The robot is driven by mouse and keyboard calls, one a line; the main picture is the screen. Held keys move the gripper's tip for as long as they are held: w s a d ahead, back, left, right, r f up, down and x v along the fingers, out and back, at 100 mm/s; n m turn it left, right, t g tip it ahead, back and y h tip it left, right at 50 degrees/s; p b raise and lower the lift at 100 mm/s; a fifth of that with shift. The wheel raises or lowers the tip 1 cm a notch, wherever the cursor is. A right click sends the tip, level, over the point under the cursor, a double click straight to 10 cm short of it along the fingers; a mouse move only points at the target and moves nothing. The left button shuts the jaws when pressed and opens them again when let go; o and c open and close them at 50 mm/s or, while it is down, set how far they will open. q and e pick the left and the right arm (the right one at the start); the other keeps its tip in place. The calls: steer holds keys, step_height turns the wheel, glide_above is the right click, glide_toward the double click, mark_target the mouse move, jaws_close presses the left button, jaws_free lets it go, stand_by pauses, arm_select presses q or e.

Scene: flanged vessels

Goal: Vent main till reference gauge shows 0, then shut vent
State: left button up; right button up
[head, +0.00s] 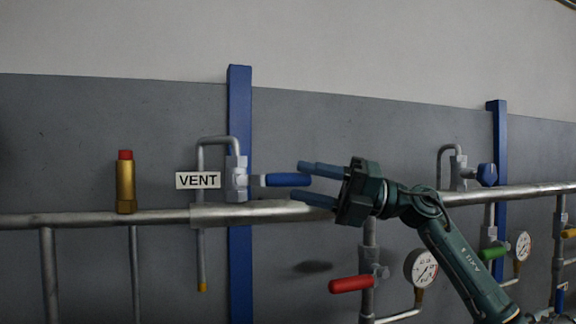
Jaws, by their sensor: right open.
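The vent valve (237,180) sits on the main pipe (90,219) beside a white VENT sign (198,180). Its blue handle (275,180) points level to the right. My right gripper (298,180) comes in from the right with its jaws open. Its fingertips lie above and below the handle's outer end in the picture; I cannot tell whether they touch it. A round white gauge (421,268) hangs below the pipe, and another gauge (522,246) is farther right. Their readings are too small to read, and no label marks the reference gauge. My left gripper is not in view.
A red-handled valve (350,285) is below my right gripper, and a green-handled valve (492,253) is behind my right forearm. A brass fitting with a red cap (125,185) stands on the pipe at left. Blue posts (239,100) rise behind the pipe.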

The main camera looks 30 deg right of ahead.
mark_target(289, 179)
steer(key=shift+p+x, duration=0.5)
steer(key=shift+x, duration=1.4)
steer(key=shift+c, duration=0.4)
jaws_close()
